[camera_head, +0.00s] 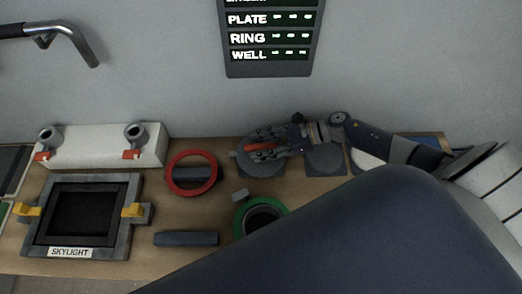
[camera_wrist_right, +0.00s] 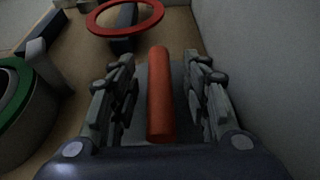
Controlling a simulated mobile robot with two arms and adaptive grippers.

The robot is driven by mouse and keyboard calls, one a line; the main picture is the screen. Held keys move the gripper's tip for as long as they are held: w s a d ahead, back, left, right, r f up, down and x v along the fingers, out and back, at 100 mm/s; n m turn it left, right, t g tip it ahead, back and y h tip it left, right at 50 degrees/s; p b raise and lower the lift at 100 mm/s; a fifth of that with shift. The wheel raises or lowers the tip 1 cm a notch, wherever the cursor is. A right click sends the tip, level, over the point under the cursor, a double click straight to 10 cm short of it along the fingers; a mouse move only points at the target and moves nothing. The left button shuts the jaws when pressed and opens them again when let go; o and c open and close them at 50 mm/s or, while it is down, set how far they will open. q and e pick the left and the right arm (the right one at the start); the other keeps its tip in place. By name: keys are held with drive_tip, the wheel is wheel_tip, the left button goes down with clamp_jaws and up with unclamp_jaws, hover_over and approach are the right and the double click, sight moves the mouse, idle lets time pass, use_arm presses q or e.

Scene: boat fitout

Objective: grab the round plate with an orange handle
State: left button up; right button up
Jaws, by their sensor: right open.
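The round plate (camera_head: 262,168) is grey and lies on the wooden table near the back wall, partly hidden by my right gripper. Its orange handle (camera_head: 263,148) is a bar across the top; it also shows in the right wrist view (camera_wrist_right: 160,95). My right gripper (camera_head: 268,145) is over the plate, reaching in from the right. In the right wrist view the gripper (camera_wrist_right: 160,90) is open, with one finger on each side of the handle and a gap on both sides. My left gripper is not in view.
A red ring (camera_head: 170,175) lies left of the plate. A green-rimmed round part (camera_head: 240,219) stands in front, partly hidden by my arm. The skylight frame (camera_head: 121,238) and a white block with red-tabbed fittings (camera_head: 97,143) are at the left. The wall is close behind.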

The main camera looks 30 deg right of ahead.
drive_tip(key=shift+c, duration=0.9)
clamp_jaws()
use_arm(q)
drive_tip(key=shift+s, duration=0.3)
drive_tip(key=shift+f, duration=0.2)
use_arm(e)
drive_tip(key=shift+s+r, duration=0.1)
